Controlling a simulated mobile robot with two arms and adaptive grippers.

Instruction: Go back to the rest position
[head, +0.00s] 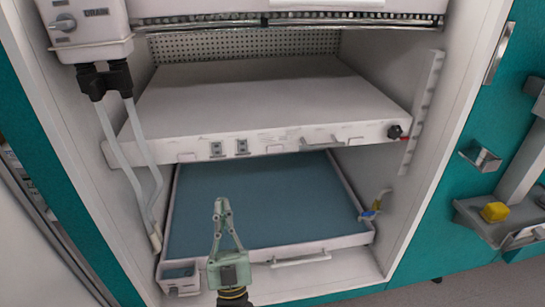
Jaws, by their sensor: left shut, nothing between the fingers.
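My left gripper (222,207) comes in from the bottom of the head view. Its pale green fingers meet at the tip, and it is shut with nothing between them. In the picture it overlaps the blue-floored lower tray (320,243) of the growth chamber; I cannot tell its height above the tray. My right gripper does not show.
A white shelf (260,95) with switches on its front edge sits above the tray. A drain box (88,28) with hoses hangs at upper left. A holder with a yellow block (494,212) is at right.

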